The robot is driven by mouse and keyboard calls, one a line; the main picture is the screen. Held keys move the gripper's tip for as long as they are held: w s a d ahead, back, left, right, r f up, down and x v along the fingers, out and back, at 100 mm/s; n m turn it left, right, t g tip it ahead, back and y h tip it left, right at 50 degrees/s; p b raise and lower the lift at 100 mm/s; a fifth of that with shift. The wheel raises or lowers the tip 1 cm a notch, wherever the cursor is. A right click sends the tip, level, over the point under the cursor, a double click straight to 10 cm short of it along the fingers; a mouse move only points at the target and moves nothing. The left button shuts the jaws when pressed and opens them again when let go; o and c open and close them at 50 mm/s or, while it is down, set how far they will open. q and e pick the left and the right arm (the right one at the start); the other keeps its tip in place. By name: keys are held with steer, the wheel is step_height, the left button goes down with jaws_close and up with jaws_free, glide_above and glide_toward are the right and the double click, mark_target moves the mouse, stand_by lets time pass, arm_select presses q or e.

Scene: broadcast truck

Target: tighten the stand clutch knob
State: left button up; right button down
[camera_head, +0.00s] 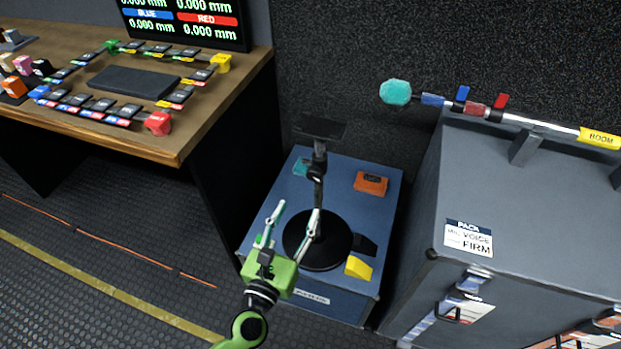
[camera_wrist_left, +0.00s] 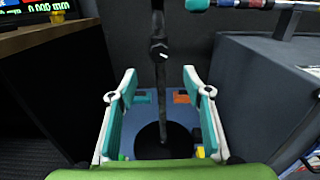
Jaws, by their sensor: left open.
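A dark stand rises from a round black base (camera_head: 330,246) on top of a blue case. Its clutch knob (camera_head: 315,171) is a dark piece on the upright pole, and it shows in the left wrist view (camera_wrist_left: 159,49) with a small white mark. My left gripper (camera_head: 297,208) is open and empty, with teal-lined fingers, in front of the pole and below the knob. In the left wrist view, the gripper (camera_wrist_left: 162,82) has the pole between its fingers in the picture, with the knob higher up and farther off. My right gripper is not in view.
The blue case (camera_head: 262,220) also holds an orange box (camera_head: 370,183) and a yellow block (camera_head: 358,268). A wooden desk (camera_head: 150,140) with small labelled pieces stands at left. A grey case (camera_head: 530,210) with a boom pole (camera_head: 540,126) stands close on the right.

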mark_target(313, 177)
arm_select(q)
steer(key=x, duration=1.1)
steer(key=shift+f, duration=0.1)
steer(key=shift+a, duration=0.1)
steer(key=c, duration=1.1)
